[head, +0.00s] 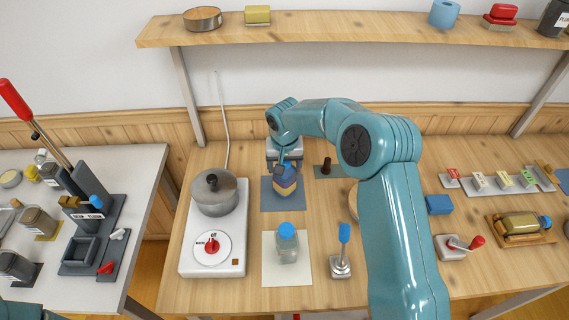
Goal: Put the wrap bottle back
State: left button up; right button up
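A bottle with a dark blue wrap, a blue top and a cream lower part (286,182) is on the blue-grey mat (270,205) at the table's middle. My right arm reaches over from the right, and its gripper (284,158) points down at this bottle's top. The fingers are small and partly hidden, so I cannot tell whether they grip it. A clear bottle with a blue cap (288,248) stands on a white mat (274,275) nearer me. Another blue-capped bottle (521,226) lies on a wooden cradle (507,243) at the right. My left gripper is not in view.
A pot (214,195) sits on a white hotplate (234,262) to the left. A blue-handled lever (342,255) stands right of the clear bottle. A blue block (439,205) and a red-handled switch (458,246) are farther right. A wall shelf (340,31) spans the back.

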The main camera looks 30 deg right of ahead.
jog(key=shift+r, duration=0.1)
jog(key=o, duration=1.7)
jog(key=shift+f, duration=0.25)
jog(key=shift+r, duration=0.1)
jog(key=r, duration=0.3)
jog(key=s+r+b, duration=0.1)
jog(key=r, duration=0.3)
jog(key=a+r, duration=0.1)
jog(key=r, duration=0.3)
jog(key=shift+s, duration=0.15)
jog(key=shift+s+r, duration=0.15)
jog(key=shift+r, duration=0.45)
jog(key=shift+f, duration=0.1)
